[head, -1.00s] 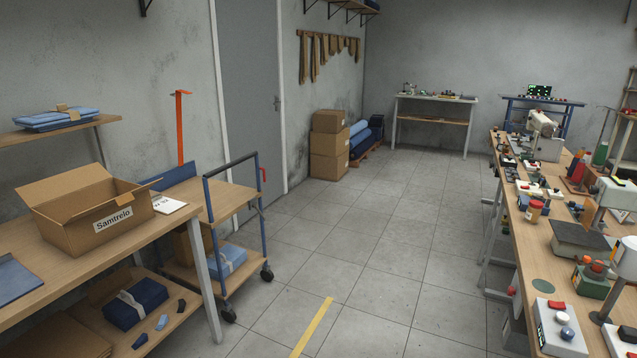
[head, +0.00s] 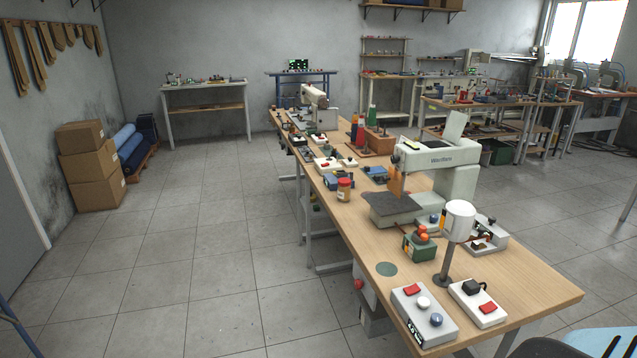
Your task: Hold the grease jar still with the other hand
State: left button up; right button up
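A small jar with an orange body, a pale label and a red lid (head: 344,189), which looks like the grease jar, stands upright near the left edge of the long wooden workbench (head: 345,235). It is beside a blue device and in front of a white box with a red button. Nothing is touching it from above. Neither of my grippers shows in the head view.
A sewing-type machine (head: 445,165), a white lamp (head: 459,220) and control boxes (head: 424,315) crowd the bench. A green disc (head: 386,269) lies on its bare near part. The tiled floor (head: 220,240) left of the bench is clear; cartons (head: 92,165) stand by the wall.

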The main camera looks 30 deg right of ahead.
aim_at(344, 194)
jog(key=i+z, duration=0.25)
jog(key=i, duration=0.4)
jog(key=i+j+z, duration=0.2)
jog(key=i, duration=0.45)
jog(key=i+z, duration=0.45)
jog(key=i+j+z, duration=0.2)
jog(key=z, duration=0.3)
jog(key=i+j+z, duration=0.75)
jog(key=z, duration=0.15)
jog(key=i+j+z, duration=0.4)
jog(key=j, duration=0.2)
jog(key=j+z, duration=0.2)
jog(key=j, duration=0.1)
